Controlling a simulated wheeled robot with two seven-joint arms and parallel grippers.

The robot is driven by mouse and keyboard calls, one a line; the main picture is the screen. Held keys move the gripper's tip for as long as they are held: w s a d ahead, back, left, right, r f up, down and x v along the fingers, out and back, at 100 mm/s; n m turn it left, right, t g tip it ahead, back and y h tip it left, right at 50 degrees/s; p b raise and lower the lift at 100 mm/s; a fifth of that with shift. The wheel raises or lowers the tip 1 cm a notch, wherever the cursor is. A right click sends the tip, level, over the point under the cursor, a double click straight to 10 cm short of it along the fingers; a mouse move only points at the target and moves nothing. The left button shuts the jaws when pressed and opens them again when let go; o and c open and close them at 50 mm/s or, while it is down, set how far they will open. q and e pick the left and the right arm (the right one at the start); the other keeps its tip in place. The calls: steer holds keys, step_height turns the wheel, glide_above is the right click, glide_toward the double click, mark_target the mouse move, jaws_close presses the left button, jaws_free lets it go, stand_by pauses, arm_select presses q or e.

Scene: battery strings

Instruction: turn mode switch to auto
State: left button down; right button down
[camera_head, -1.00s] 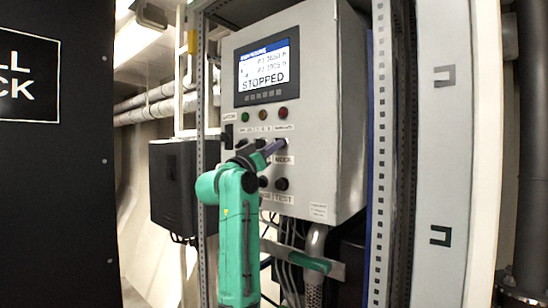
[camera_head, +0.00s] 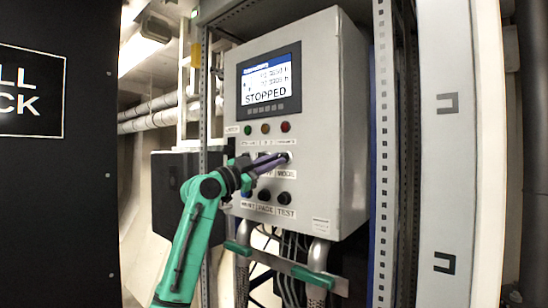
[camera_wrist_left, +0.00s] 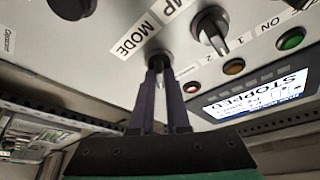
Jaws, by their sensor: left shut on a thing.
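The mode switch (camera_wrist_left: 158,56) is a dark knob on the grey control box (camera_head: 345,130), beside the label "MODE" (camera_wrist_left: 133,36). In the left wrist view, the two purple fingers of my left gripper (camera_wrist_left: 159,78) are closed around this knob. In the head view, my left gripper (camera_head: 280,158) reaches in from the lower left with its tips at the knob above the "MODE" label. The fingers cover most of the knob, and I cannot read its pointer position or any "AUTO" mark. The screen (camera_head: 268,78) reads "STOPPED". My right gripper is not in view.
A second selector knob (camera_wrist_left: 211,30) sits close to the mode switch. Green, amber and red lamps (camera_head: 285,127) are above, and black knobs (camera_head: 284,199) are below. A perforated rack post (camera_head: 383,150) stands to the right. Conduits (camera_head: 318,257) hang under the box.

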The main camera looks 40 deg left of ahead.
arm_select(q)
steer(key=shift+r+m+g+h+p, duration=0.1)
steer(key=shift+m+g+h+p, duration=0.25)
steer(key=shift+m, duration=0.55)
steer(key=c, duration=0.9)
jaws_free()
steer(key=b+v, duration=0.9)
steer(key=v, duration=0.5)
steer(key=shift+s, duration=0.3)
